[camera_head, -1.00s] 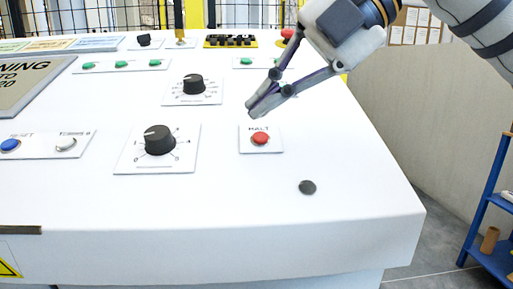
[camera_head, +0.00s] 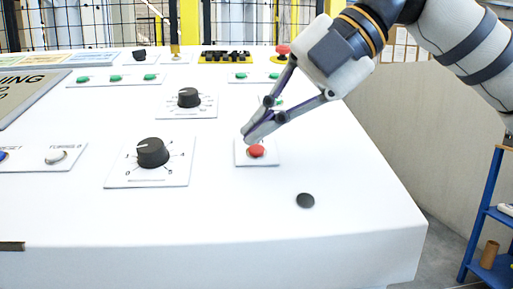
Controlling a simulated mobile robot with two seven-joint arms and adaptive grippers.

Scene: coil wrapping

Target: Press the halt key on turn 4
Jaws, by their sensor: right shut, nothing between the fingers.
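The halt key (camera_head: 257,151) is a round red button on a small white plate (camera_head: 268,160) near the right front of the white console. My right gripper (camera_head: 251,136) comes in from the upper right. It is shut and empty, with its fingertips at the back edge of the red button and covering the plate's label. I cannot tell whether the tips touch the button. My left gripper is not in view.
A large black dial (camera_head: 153,153) stands left of the key, and a smaller dial (camera_head: 189,98) behind it. A black disc (camera_head: 305,200) lies to the front right. A red mushroom button (camera_head: 283,50) is at the back.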

